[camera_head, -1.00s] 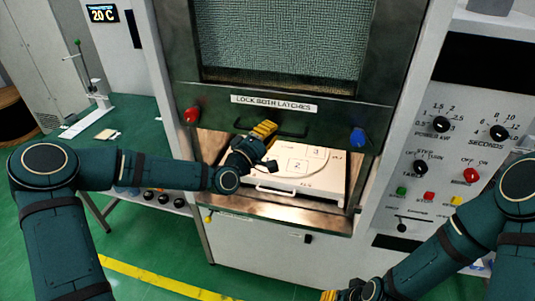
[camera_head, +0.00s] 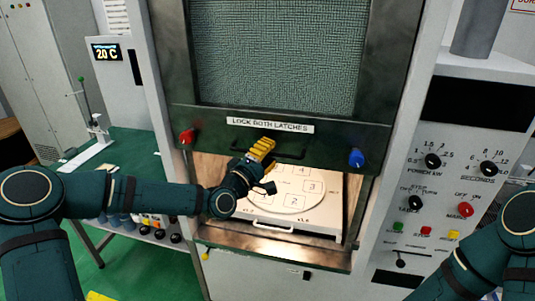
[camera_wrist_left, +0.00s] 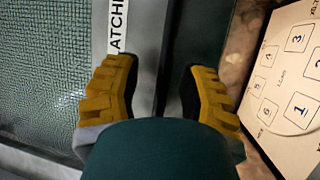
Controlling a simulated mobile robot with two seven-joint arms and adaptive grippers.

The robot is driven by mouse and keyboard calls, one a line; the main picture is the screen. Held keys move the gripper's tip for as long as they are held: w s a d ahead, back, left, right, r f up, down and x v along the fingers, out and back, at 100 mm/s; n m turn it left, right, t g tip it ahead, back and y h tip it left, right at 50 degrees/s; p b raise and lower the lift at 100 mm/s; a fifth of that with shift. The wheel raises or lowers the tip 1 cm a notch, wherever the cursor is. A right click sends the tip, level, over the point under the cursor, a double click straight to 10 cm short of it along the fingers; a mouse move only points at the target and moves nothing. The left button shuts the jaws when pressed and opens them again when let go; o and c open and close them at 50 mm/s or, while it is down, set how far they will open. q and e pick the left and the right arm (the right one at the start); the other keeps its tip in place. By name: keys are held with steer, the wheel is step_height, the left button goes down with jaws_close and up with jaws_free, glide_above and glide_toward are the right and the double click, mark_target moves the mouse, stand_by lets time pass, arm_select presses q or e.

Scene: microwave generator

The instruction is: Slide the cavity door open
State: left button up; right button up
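The cavity door (camera_head: 278,55) has a mesh window, a dark green lower frame and a "LOCK BOTH LATCHES" label (camera_head: 270,125). It stands partly raised, with the cavity open below it. A dark bar handle (camera_head: 291,154) is on its lower frame. My left gripper (camera_head: 264,150) is at the handle's left part, its yellow fingertips against the door's lower area. In the left wrist view its fingers (camera_wrist_left: 160,95) are apart, with a dark edge between them; I cannot tell if they touch the handle. My right arm is at lower right; its gripper is out of frame.
A red latch knob (camera_head: 187,136) and a blue one (camera_head: 356,158) flank the door. A white numbered tray (camera_head: 314,216) lies in the cavity under my left gripper. A control panel (camera_head: 447,178) is at right, a green table (camera_head: 128,142) at left.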

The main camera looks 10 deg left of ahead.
arm_select(q)
steer(key=shift+a+f, duration=0.1)
steer(key=shift+a, duration=0.1)
steer(key=v, duration=1.2)
steer(key=shift+d, duration=0.1)
